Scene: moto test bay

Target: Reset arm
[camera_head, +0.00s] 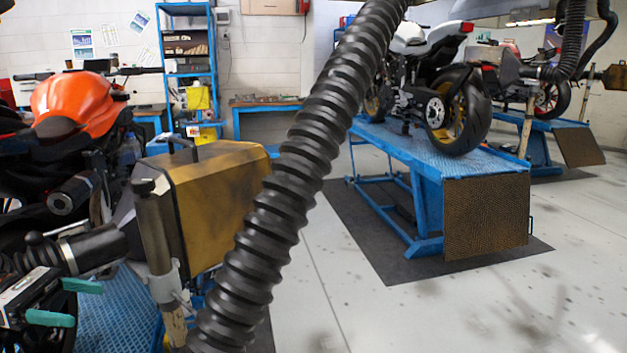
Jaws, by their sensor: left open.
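My left gripper (88,303) shows at the lower left edge, with two teal fingertips spread apart. It is open, and nothing shows between the fingers. It is in front of the blue lift platform (115,318) and left of the yellow-and-black exhaust box (215,205) in the picture. A dark ribbed hose end and a grey upright tube are close beside it. I cannot tell whether the gripper touches any of them. My right gripper is not in view.
A thick black corrugated hose (300,165) hangs diagonally across the middle. An orange motorcycle (75,105) stands at the left. A white motorcycle (412,75) stands on a blue lift (400,150) at the right. A blue shelf (188,60) stands behind. The grey floor (430,315) is clear.

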